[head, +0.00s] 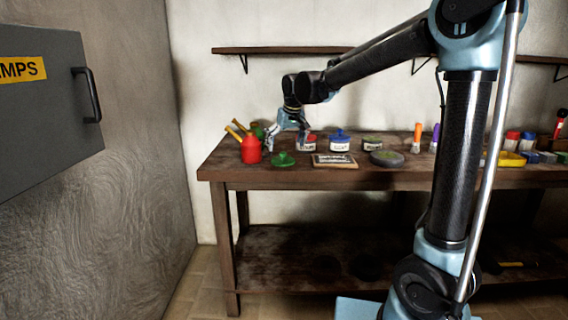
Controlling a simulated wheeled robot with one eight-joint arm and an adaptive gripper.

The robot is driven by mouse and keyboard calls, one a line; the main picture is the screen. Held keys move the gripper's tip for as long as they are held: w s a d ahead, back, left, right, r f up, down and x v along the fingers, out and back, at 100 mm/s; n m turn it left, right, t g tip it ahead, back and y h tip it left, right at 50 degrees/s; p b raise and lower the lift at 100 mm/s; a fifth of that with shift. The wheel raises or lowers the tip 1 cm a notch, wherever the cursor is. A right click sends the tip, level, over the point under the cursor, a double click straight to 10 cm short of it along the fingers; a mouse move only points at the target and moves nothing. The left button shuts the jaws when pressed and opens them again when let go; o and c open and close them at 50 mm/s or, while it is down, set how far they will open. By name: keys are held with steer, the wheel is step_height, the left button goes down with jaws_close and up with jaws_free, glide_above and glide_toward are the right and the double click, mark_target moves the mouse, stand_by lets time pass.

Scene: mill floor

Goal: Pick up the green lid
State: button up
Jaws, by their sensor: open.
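The green lid (283,160) is a small round green piece with a knob on top. It lies on the wooden workbench (225,174), near its left front edge. My gripper (286,144) points down above the bench, just behind and above the lid as seen in the head view. Its jaws are open and appear empty. It looks apart from the lid, though the exact gap is hard to judge at this size.
A red container (250,151) stands left of the lid. A framed sign (335,161), a blue-lidded jar (340,141), a red-lidded jar (307,143) and a dark round dish (387,159) are to the right. A wall shelf (280,50) hangs behind. A grey cabinet (45,120) is at left.

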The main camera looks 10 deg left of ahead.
mark_target(283, 153)
steer(key=shift+x, duration=2.65)
steer(key=shift+w, duration=0.2)
steer(key=shift+r, duration=0.1)
steer(key=c, duration=1.2)
